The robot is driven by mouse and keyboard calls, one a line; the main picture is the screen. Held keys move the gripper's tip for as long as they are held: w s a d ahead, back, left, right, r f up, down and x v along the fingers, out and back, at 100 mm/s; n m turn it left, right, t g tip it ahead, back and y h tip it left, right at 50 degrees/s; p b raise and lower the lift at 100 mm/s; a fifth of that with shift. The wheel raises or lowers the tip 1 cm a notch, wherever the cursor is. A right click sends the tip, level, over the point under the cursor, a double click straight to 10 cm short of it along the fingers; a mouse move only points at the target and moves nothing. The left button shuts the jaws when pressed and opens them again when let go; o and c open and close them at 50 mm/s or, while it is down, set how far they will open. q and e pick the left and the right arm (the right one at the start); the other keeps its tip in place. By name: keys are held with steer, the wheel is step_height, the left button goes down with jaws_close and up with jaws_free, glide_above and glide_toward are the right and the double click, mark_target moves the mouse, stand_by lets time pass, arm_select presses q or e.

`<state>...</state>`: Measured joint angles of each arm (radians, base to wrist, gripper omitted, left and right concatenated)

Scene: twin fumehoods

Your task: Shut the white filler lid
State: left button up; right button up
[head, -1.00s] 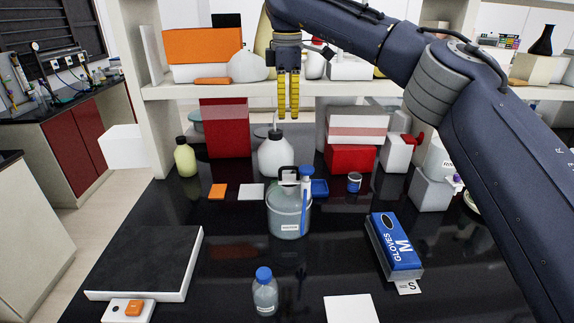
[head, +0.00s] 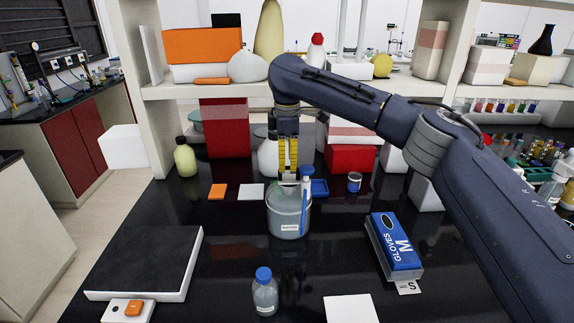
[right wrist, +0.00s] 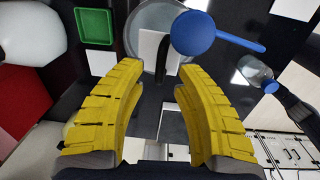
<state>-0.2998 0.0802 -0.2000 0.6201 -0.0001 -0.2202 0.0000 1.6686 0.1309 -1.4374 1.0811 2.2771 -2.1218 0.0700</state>
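A clear labelled pot (head: 288,222) stands on the black bench in the middle of the head view. A pale piece, seemingly the white filler lid (right wrist: 149,45), shows at its top in the right wrist view; its angle is hard to tell. A black upright handle (right wrist: 164,63) is beside it. A blue paddle-like tool (head: 305,205) is at the pot's right side; its round end (right wrist: 192,33) shows in the right wrist view. My right gripper (head: 288,174) points down just above the pot top, its yellow fingers apart and empty, hiding part of it. My left gripper is out of view.
A white jug (head: 268,158) stands behind the pot. A capped bottle (head: 265,295) stands in front. A glove box (head: 394,245) is at right and a flat slab (head: 145,262) at left. A loaded shelf (head: 220,90) spans the back.

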steer(key=shift+f, duration=0.7)
steer(key=shift+o, duration=0.3)
jaws_close()
